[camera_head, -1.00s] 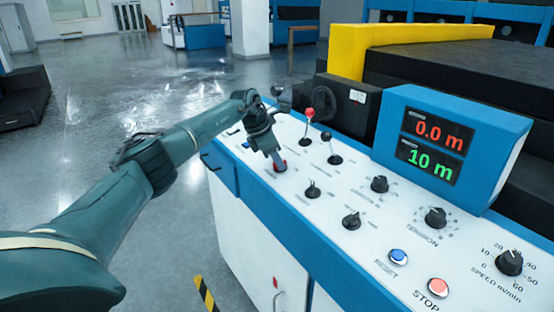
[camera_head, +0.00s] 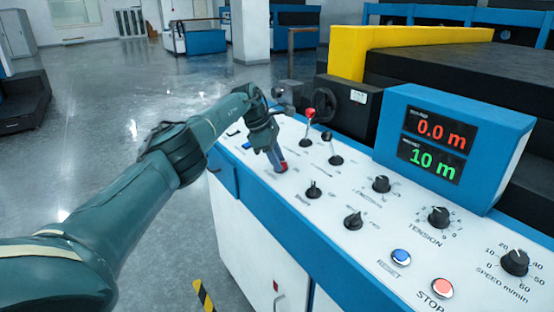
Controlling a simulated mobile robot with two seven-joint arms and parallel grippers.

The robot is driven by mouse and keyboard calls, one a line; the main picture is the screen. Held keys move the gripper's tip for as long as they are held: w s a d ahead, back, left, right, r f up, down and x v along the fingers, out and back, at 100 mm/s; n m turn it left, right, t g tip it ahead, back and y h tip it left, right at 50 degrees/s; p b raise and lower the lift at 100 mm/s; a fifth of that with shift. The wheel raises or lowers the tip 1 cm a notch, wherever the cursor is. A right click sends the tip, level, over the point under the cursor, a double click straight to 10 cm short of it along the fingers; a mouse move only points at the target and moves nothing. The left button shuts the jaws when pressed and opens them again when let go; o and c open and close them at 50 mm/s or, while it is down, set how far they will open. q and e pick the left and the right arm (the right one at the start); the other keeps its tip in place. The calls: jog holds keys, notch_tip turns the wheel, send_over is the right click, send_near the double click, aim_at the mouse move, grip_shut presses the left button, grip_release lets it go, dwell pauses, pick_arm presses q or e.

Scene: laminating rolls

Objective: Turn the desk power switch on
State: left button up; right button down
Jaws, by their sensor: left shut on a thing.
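The desk power switch (camera_head: 285,168) appears as a small red part on the white top of the control desk (camera_head: 320,215), near its far left end. My left gripper (camera_head: 278,163) points down onto it, with its fingers shut on it. The fingers hide most of the switch, so its exact position cannot be read. My right gripper is not in view.
A red-knobbed lever (camera_head: 309,114) and a black-knobbed lever (camera_head: 327,137) stand close to the right of my left gripper. Several black knobs, a blue reset button (camera_head: 401,257) and a red stop button (camera_head: 442,288) lie nearer. The display (camera_head: 437,145) reads 0.0 m and 10 m.

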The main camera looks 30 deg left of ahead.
pick_arm(q)
jog(key=shift+r, duration=0.1)
jog(key=o, duration=0.7)
jog(key=shift+c, duration=0.2)
jog(key=v, duration=1.3)
jog(key=shift+s, duration=0.1)
